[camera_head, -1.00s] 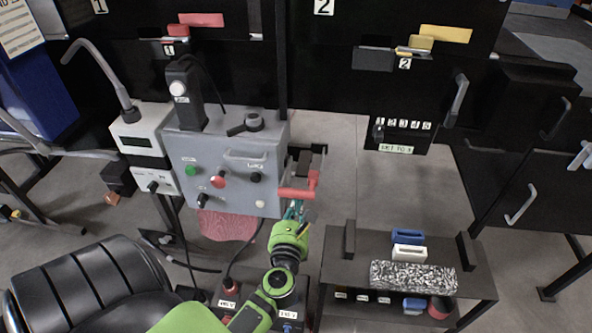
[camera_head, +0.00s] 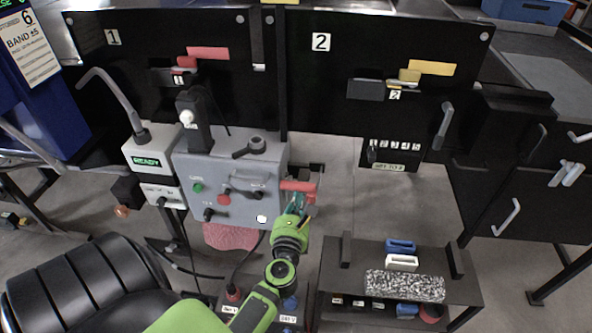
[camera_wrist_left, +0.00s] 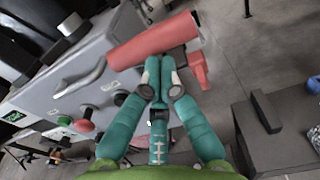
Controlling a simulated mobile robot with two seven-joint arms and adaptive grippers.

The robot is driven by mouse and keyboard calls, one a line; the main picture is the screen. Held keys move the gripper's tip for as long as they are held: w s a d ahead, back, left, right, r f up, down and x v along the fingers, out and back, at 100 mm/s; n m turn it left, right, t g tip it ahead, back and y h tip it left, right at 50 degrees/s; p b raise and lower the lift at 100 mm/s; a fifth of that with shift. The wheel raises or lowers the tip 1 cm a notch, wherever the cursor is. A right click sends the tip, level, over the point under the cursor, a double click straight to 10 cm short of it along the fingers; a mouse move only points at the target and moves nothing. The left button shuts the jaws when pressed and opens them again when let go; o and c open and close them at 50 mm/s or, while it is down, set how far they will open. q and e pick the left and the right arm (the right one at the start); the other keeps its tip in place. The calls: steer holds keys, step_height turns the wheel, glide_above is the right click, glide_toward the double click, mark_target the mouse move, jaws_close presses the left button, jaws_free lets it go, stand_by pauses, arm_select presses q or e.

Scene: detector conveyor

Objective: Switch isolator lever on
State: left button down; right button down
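The isolator lever is a red bar handle (camera_head: 298,186) on the right side of the grey control box (camera_head: 226,205). In the left wrist view the red handle (camera_wrist_left: 155,42) crosses just beyond my fingertips. My left gripper (camera_head: 296,204) is below the handle, its teal fingers pointing up at it. In the left wrist view the gripper's fingertips (camera_wrist_left: 160,78) are together with nothing between them, right at the handle's lower side; I cannot tell whether they touch it. The display (camera_head: 146,162) left of the box reads READY in green. My right gripper is not in view.
The box front carries a green button (camera_head: 197,188), a red knob (camera_head: 223,198) and a grey bar handle. A dark bench (camera_head: 345,282) with blue and white blocks and a speckled block stands at the right.

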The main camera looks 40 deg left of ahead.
arm_select(q)
steer(key=shift+w+a+r+y, duration=0.25)
steer(key=shift+a+r+y, duration=0.05)
steer(key=shift+r, duration=0.4)
steer(key=shift+s, duration=0.1)
steer(key=v, duration=1.2)
steer(key=shift+s+d+f, duration=0.25)
steer(key=shift+f, duration=0.3)
